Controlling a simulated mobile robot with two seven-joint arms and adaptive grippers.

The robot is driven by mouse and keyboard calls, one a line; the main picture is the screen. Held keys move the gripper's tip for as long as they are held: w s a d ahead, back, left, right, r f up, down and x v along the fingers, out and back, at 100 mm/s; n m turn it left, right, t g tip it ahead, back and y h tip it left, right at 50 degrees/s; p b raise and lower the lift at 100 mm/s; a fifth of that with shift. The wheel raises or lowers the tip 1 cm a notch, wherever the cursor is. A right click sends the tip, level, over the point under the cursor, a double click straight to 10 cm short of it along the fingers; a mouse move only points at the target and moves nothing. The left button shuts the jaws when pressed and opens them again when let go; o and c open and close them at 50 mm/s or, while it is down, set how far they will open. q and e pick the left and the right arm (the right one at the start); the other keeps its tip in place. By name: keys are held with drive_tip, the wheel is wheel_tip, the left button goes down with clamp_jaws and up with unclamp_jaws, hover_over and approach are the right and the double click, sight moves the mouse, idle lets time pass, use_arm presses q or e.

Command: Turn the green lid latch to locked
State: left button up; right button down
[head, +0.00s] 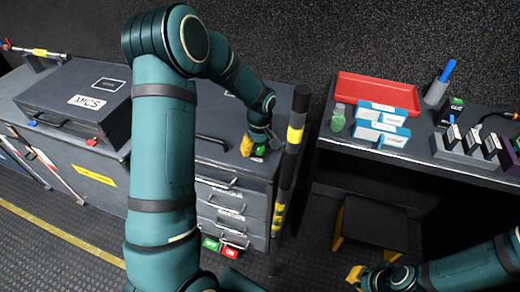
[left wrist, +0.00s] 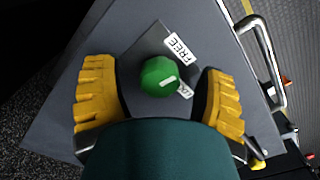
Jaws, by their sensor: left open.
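The green lid latch (left wrist: 160,76) is a round knob with a white mark, on a dark plate on the grey lid. A "FREE" label (left wrist: 180,48) is beside it; a second label (left wrist: 186,91) is partly hidden by the knob, its text unreadable. My left gripper (left wrist: 160,95) is open, with a yellow finger on each side of the knob and gaps showing between. In the head view the left gripper (head: 254,145) is over the right end of the drawer cabinet, at the green latch (head: 260,150). My right gripper (head: 358,275) is at the bottom, partly hidden.
A striped post (head: 291,140) stands close right of the cabinet. A "MICS" case (head: 75,100) sits at left. The right-hand desk holds a red tray (head: 378,90), blue-and-white boxes (head: 385,120) and a green-filled jar (head: 338,120). A dark stool (head: 375,225) is below the desk.

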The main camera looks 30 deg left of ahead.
use_arm(q)
drive_tip(key=shift+f, duration=0.1)
drive_tip(key=c, duration=1.2)
drive_tip(key=shift+m, duration=0.3)
drive_tip(key=m, duration=0.3)
drive_tip(key=shift+p, duration=0.35)
drive_tip(key=m+p, duration=0.1)
drive_tip(key=m, duration=0.4)
drive_tip(key=shift+s, duration=0.1)
drive_tip(key=m+p, duration=0.1)
drive_tip(key=m, duration=0.4)
drive_tip(key=shift+a, duration=0.1)
drive_tip(key=shift+m, duration=1.4)
drive_tip(key=shift+p, duration=0.3)
drive_tip(key=shift+a, duration=0.1)
